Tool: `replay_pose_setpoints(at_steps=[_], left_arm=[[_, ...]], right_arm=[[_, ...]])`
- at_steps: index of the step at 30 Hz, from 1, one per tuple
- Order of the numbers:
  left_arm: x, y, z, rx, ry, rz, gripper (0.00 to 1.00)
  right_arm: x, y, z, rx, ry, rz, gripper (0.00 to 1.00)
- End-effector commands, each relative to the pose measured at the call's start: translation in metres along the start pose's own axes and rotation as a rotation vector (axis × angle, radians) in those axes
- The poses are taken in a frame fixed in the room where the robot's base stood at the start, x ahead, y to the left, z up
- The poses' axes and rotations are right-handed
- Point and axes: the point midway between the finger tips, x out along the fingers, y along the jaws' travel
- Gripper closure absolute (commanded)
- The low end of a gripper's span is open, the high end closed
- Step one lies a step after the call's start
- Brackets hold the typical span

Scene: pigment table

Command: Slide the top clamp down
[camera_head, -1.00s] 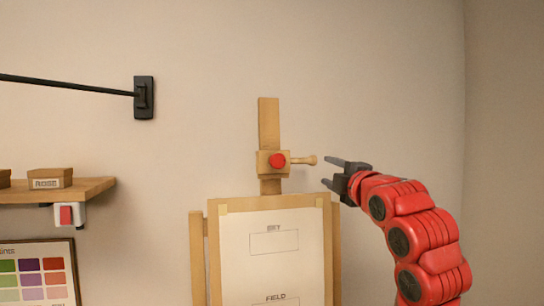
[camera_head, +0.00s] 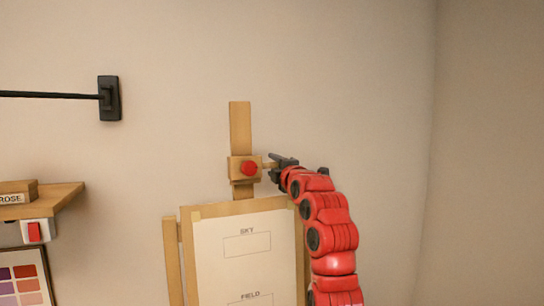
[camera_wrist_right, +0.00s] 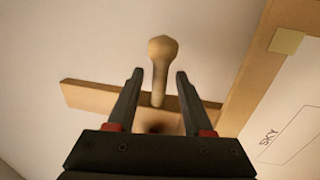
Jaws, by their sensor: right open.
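The top clamp (camera_head: 236,167) is a wooden block with a red knob (camera_head: 249,168) on its front. It sits on the easel's upright post (camera_head: 240,128), above the top edge of the canvas board (camera_head: 236,205). A wooden handle sticks out from the clamp's right side; in the right wrist view the handle (camera_wrist_right: 160,62) lies between the fingers. My right gripper (camera_head: 276,168) is open around the handle, with a gap to each finger (camera_wrist_right: 157,88). In the head view the gripper hides most of the handle. My left gripper is not in view.
A sheet on the board reads SKY (camera_head: 247,243) and FIELD. A wooden shelf (camera_head: 55,201) with a ROSE box (camera_head: 14,192) is at the left, below a black wall bracket (camera_head: 109,98). The wall right of my right arm is bare.

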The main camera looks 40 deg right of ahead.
Motion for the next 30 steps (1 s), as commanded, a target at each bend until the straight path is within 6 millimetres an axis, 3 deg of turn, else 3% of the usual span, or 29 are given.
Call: replay_pose_setpoints(at_steps=[6,14,22,30], left_arm=[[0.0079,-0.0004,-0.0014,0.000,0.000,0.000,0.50],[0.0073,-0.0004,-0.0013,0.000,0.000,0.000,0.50],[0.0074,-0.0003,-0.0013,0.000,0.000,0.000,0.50],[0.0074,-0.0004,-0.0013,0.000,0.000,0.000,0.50]], right_arm=[[0.0126,-0.0002,-0.0005,0.000,0.000,0.000,0.49],[0.0131,-0.0008,-0.0004,0.000,0.000,0.001,0.49],[0.0129,-0.0007,-0.0003,0.000,0.000,0.000,0.97],[0.0129,-0.0007,-0.0003,0.000,0.000,0.000,1.00]])
